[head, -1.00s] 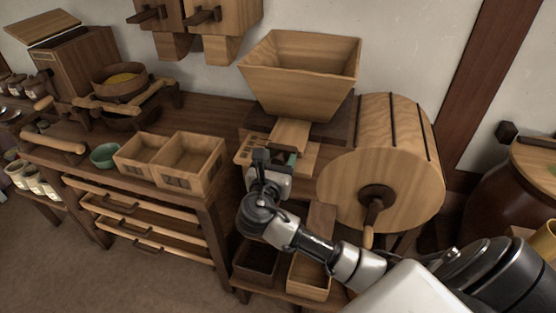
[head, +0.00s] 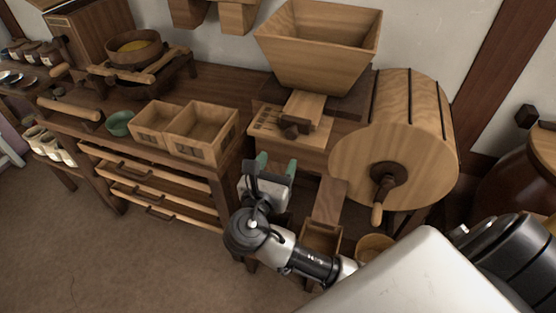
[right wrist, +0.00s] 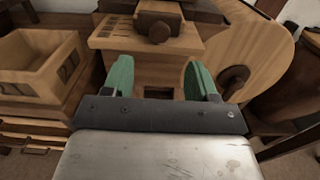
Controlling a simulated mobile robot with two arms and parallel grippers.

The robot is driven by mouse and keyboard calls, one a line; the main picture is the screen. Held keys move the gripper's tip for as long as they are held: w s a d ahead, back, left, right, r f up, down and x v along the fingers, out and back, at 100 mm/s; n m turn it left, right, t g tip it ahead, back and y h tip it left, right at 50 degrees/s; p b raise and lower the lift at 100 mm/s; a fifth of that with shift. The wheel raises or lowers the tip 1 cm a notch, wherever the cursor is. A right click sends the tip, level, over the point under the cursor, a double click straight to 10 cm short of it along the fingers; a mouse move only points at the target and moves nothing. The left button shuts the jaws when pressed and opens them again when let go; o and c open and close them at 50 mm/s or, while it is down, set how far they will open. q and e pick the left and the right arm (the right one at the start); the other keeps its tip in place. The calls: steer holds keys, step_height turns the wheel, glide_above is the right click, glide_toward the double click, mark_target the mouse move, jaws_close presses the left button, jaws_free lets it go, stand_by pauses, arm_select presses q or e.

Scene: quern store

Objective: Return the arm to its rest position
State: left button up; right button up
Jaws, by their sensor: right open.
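My right gripper (head: 276,164) is open and empty in the head view, in front of and below the slotted wooden block with a dark knob (head: 291,124) under the hopper. In the right wrist view its two green fingertips (right wrist: 160,80) stand apart with nothing between them. The dark knob (right wrist: 160,30) and its marked wooden plate (right wrist: 120,32) lie beyond the fingers, apart from them. My right arm (head: 300,262) comes in from the lower right. My left gripper is not in view.
A wooden hopper (head: 318,45) stands above, and a wooden drum with a crank (head: 400,140) is at the right. Two open boxes (head: 205,125) and a green bowl (head: 119,123) sit on the bench at left. Drawers (head: 150,190) stand partly open below. A lower wooden bin (head: 321,240) is beside the arm.

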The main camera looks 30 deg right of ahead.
steer(key=shift+f, duration=0.1)
step_height(320, 180, down, 22)
steer(key=m+g+y+p, duration=0.2)
steer(key=g+y+p, duration=0.1)
steer(key=y, duration=0.3)
steer(key=s+f+m+g+y, duration=0.25)
steer(key=s+f+m, duration=0.2)
steer(key=f, duration=0.65)
steer(key=s+f+m+g+y+p, duration=0.1)
steer(key=s+f+m, duration=0.4)
steer(key=s, duration=0.5)
steer(key=s+f+m+g+y+p, duration=0.1)
steer(key=s+f+m, duration=0.4)
steer(key=s, duration=0.6)
steer(key=s+f+m+g+y+p, duration=0.1)
steer(key=s+f+m+g+y, duration=0.2)
steer(key=s, duration=0.8)
step_height(320, 180, down, 3)
steer(key=m, duration=0.4)
steer(key=shift+d+r+p, duration=0.15)
steer(key=shift+d+p, duration=0.25)
